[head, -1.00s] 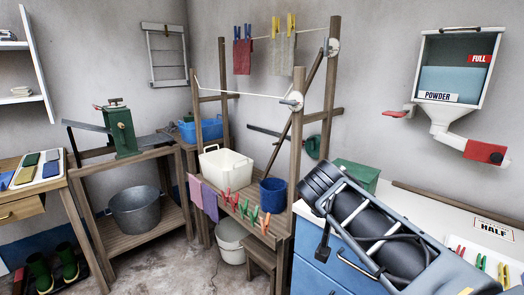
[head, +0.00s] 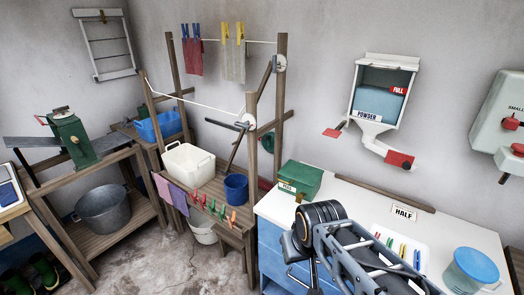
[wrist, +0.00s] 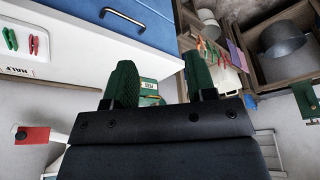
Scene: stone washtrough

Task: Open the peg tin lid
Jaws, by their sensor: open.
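The green peg tin (head: 298,181) sits at the back left corner of the white counter in the head view, with a small label on its front. Its lid looks shut. In the wrist view part of the tin (wrist: 149,88) shows between my fingers, beyond them; the rest is hidden by the left finger and the gripper body. My gripper (wrist: 163,78) is open and empty, its two green padded fingers apart. They do not appear to touch the tin. In the head view my arm fills the lower middle, in front of the tin, and my fingertips cannot be made out.
The white counter (head: 345,204) holds a tray of coloured pegs (head: 400,247) and a blue-lidded tub (head: 472,268). A powder dispenser (head: 383,95) hangs on the wall above, its red spout over the counter. A wooden drying rack (head: 278,110) with a blue bucket (head: 236,187) stands to the left.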

